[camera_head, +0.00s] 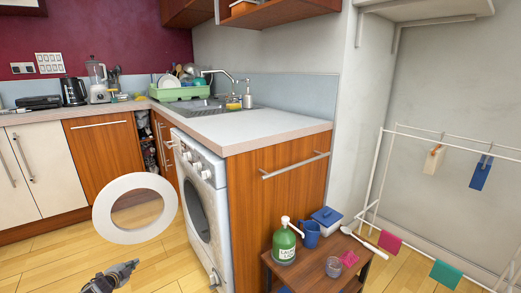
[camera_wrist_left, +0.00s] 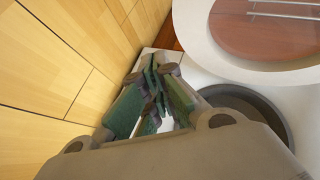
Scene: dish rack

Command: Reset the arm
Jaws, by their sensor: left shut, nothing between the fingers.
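My left gripper (camera_head: 122,270) is at the bottom left of the head view, above the wooden floor, in front of and left of the washing machine (camera_head: 217,232). The machine's round door ring (camera_head: 104,210) stands open, to the left of the machine and above the gripper in the picture. In the left wrist view the gripper's fingers (camera_wrist_left: 157,80) meet at the tips and hold nothing. The door ring (camera_wrist_left: 190,45) shows at the top right there, apart from the fingers. My right gripper is in neither view.
A dish rack (camera_head: 180,93) and sink sit on the counter (camera_head: 240,128). A small table (camera_head: 315,265) with a green pump bottle (camera_head: 284,246) stands at the lower right, near a white drying rack (camera_head: 376,180). The floor (camera_head: 60,262) at left is clear.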

